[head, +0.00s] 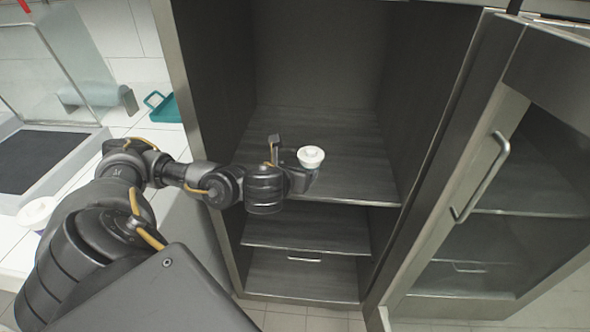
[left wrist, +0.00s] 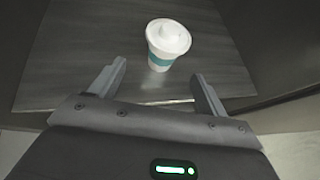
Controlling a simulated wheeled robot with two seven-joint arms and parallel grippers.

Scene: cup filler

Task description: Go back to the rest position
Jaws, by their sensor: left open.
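My left arm reaches from the left into an open dark cabinet, and my left gripper (head: 292,165) is over its upper shelf. In the left wrist view the left gripper (left wrist: 160,85) is open, with its two fingers spread apart. A white lidded cup with a teal band (left wrist: 167,45) stands upright on the shelf (left wrist: 75,50), beyond the fingertips and between their lines, not gripped. In the head view the cup (head: 311,157) shows mostly its white lid, and its lower part is partly hidden by the gripper. My right gripper is in neither view.
The cabinet's door (head: 490,190) with a metal handle stands open at the right. Lower shelves (head: 300,232) are under the arm. At the left, a white tiled counter (head: 50,190) holds a teal tray (head: 163,108) and a white round object (head: 36,212).

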